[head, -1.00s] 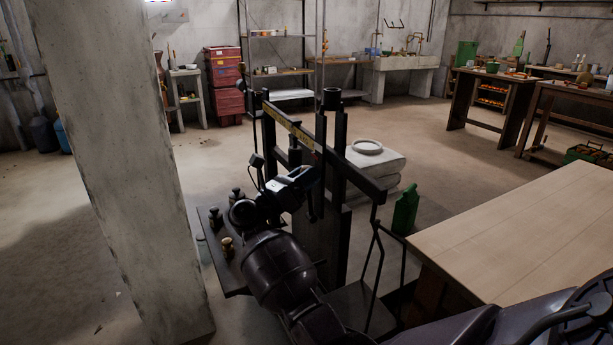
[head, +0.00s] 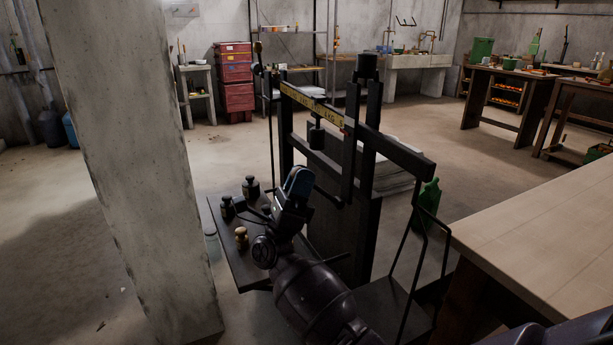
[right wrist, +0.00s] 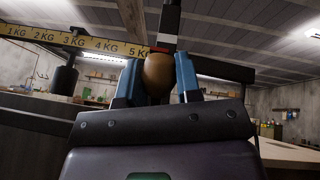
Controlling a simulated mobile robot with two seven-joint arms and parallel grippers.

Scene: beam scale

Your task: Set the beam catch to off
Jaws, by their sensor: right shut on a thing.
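The beam scale stands in the middle of the head view, with a dark beam carrying a yellow kilogram strip (head: 312,105). A dark sliding weight (head: 317,135) hangs under the beam; it also shows in the right wrist view (right wrist: 65,80). My right gripper (head: 298,182) is in front of the scale's posts. In the right wrist view its blue fingers (right wrist: 158,76) are shut on a round brown knob (right wrist: 158,70), which I take to be the beam catch's handle. The knob is below the strip's 5 KG end. The catch's setting cannot be read. My left gripper is out of view.
Several small weights, one brass (head: 241,237), stand on the scale's side shelf (head: 238,262). A concrete pillar (head: 135,170) is close on the left. A pale wooden table (head: 545,225) is on the right, with a green container (head: 429,195) near it. The floor behind is open.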

